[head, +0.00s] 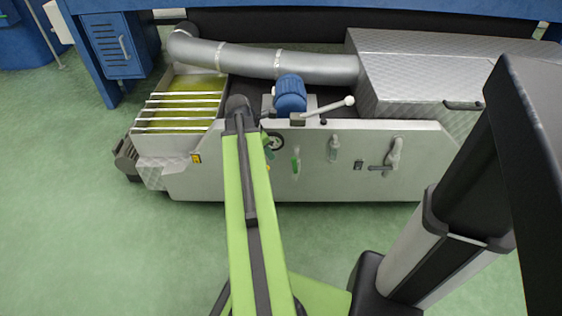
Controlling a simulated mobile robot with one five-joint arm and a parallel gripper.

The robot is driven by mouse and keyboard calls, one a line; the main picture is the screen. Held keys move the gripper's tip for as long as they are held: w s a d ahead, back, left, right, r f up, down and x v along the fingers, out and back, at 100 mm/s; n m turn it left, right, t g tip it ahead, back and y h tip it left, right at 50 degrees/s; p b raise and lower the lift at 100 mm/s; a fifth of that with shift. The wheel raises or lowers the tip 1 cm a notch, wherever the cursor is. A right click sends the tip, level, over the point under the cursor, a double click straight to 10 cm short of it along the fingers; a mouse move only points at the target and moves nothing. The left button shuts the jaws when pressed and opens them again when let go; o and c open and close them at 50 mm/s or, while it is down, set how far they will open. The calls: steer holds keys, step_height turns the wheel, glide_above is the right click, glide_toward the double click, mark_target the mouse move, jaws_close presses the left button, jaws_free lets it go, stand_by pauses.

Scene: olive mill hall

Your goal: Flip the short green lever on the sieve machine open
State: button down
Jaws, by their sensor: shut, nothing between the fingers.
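The sieve machine (230,182) is a long, low, pale metal unit across the middle of the head view. A small green lever (296,163) sits on its front panel, just right of my arm and below the blue motor. It looks roughly vertical; its exact setting is too small to tell. A paler grey-green handle (333,148) is to its right. My green arm rises from the bottom and ends in a dark joint in front of the panel, left of the lever. My gripper cannot be made out; it seems hidden behind the arm.
A round gauge (277,142) sits beside my arm. A blue motor (290,94) and a white-knobbed lever (330,109) are on top. A grey tap-like handle (393,155) is farther right. A yellow switch (196,158) is at left. Green floor (90,240) is clear in front.

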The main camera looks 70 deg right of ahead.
mark_target(295, 167)
steer(key=s+d+f+b, duration=0.5)
steer(key=f+b, duration=0.2)
steer(key=f, duration=0.1)
steer(key=shift+d, duration=0.15)
steer(key=shift+s, duration=0.1)
